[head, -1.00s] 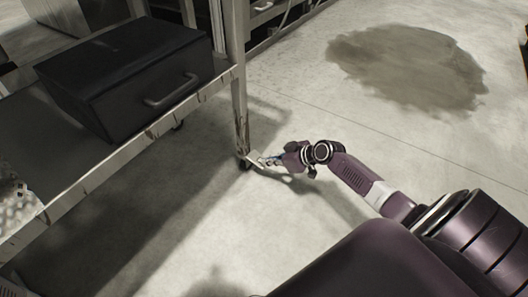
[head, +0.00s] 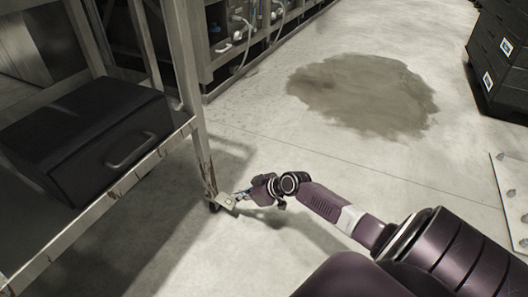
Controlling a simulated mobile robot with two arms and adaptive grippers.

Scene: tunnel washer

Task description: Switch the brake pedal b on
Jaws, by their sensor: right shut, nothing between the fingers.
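A small light metal plate, apparently the brake pedal (head: 227,201), sits at the caster (head: 214,207) under the near right leg of the metal cart (head: 196,128). My right gripper (head: 240,195) is low over the floor, shut, with nothing in it. Its fingertips are at the right side of the pedal. They look very close to it or touching, but I cannot tell which. The pedal's tilt is too small to read. My left gripper is not in view.
A black case (head: 85,135) with a handle lies on the cart's shelf. Black crates (head: 500,60) stand at the upper right, and a metal plate (head: 512,190) lies at the right edge. A dark stain (head: 362,92) marks the floor. Open floor surrounds my right arm.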

